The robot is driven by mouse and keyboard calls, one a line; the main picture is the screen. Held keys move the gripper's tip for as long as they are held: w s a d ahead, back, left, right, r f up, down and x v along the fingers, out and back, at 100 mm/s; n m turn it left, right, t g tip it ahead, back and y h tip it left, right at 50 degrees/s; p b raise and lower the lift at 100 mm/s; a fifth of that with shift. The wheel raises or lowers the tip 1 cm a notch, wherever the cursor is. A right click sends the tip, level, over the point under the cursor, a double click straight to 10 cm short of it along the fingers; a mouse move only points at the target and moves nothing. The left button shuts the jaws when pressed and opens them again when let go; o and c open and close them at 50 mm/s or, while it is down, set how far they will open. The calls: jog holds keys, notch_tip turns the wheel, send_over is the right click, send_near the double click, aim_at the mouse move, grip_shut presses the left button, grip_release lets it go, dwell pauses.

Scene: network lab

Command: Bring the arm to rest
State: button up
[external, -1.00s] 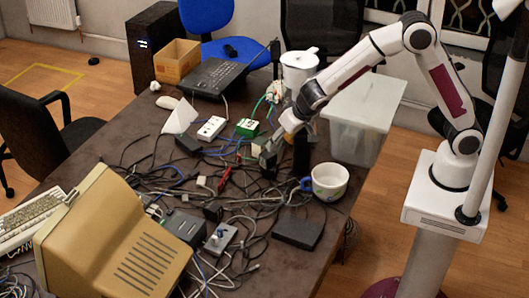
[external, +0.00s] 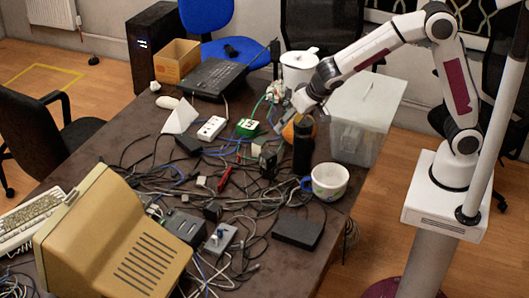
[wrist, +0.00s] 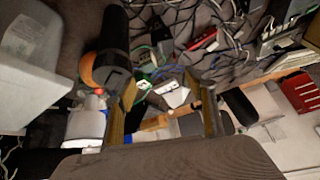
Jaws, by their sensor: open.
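My arm reaches in from the right over the far right part of the table. My gripper (external: 300,112) is raised above the table beside the tall black cylinder (external: 303,148). In the wrist view my gripper (wrist: 168,94) is open, its two fingers apart with nothing held between them. The black cylinder (wrist: 114,45) shows to the left of the fingers, with an orange round thing (wrist: 87,70) behind it. The orange thing (external: 288,132) also shows below my gripper in the external view. The exact gap between my fingertips and these things is hard to tell.
A white jug (external: 299,68) stands close behind my gripper. A translucent bin (external: 365,115) is under my forearm.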

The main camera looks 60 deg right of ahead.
jog(key=s+d+r+n, duration=0.1)
jog(key=s+d+r, duration=0.3)
jog(key=s, duration=0.3)
jog(key=s+d+r+n, duration=0.1)
jog(key=s+d+r, duration=0.25)
jog(key=s, duration=0.45)
jog(key=s+d+r, duration=0.4)
jog(key=s, duration=0.3)
jog(key=s+f+n+y, duration=0.1)
jog(key=s+n, duration=0.1)
jog(key=s, duration=0.8)
jog(key=shift+y, duration=0.3)
